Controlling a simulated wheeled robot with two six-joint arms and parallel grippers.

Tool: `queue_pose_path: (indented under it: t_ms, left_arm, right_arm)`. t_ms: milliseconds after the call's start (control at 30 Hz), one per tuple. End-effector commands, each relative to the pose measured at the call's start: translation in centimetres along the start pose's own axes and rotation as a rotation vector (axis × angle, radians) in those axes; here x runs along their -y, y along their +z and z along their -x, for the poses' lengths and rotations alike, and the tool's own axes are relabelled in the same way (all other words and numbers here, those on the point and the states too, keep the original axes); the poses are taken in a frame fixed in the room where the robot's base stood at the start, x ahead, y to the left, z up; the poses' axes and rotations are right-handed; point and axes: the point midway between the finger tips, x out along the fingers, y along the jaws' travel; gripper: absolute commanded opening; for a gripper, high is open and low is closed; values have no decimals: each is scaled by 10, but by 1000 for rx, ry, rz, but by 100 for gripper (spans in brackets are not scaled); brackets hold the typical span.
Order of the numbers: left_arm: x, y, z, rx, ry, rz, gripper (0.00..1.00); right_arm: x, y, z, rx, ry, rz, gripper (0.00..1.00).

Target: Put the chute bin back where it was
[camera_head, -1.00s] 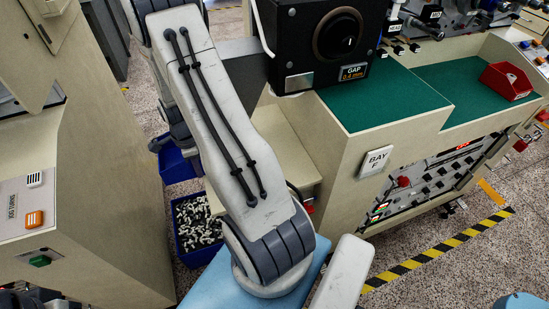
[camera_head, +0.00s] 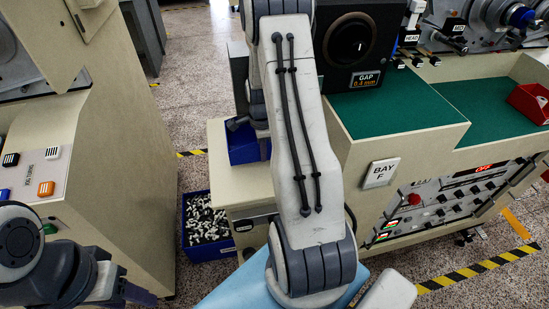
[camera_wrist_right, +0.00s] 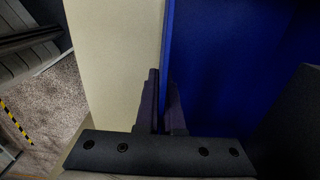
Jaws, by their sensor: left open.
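The blue chute bin (camera_head: 243,147) is partly hidden behind my right arm in the head view, at the top of a low beige box (camera_head: 238,186). I cannot tell whether it rests there. My right gripper (camera_head: 238,123) is at its upper left edge. In the right wrist view, the fingers (camera_wrist_right: 166,110) are closed on the thin wall of the blue bin (camera_wrist_right: 225,70), with a beige panel beside it. My left gripper (camera_head: 138,292) is low at the left of the head view, open and away from the bin.
A second blue bin (camera_head: 209,252) full of small white and dark parts stands on the floor left of the box. The BAY F machine (camera_head: 405,150) with its green top is on the right, and a beige cabinet (camera_head: 110,150) on the left. Speckled floor lies between.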

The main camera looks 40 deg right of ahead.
Motion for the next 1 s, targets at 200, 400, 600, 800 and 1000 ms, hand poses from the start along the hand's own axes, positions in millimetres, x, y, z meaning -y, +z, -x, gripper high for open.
queue_pose_path:
  t_ms: [200, 400, 600, 800, 1000]
  left_arm:
    - [1, 1, -15, 1, 0, 0, 50]
    - [1, 1, -14, 0, 0, 0, 50]
    - [1, 1, -15, 0, 0, 0, 50]
    - [1, 1, -15, 0, 0, 0, 50]
    - [1, 1, -14, 0, 0, 0, 50]
  right_arm:
    - [-1, -1, -16, 0, 0, -3, 0]
    - [-1, -2, -16, 0, 1, -5, 0]
    - [-1, -2, -18, 0, 1, -4, 35]
    - [-1, -1, -18, 0, 1, -3, 35]
    - [0, -1, -10, 0, -1, -3, 35]
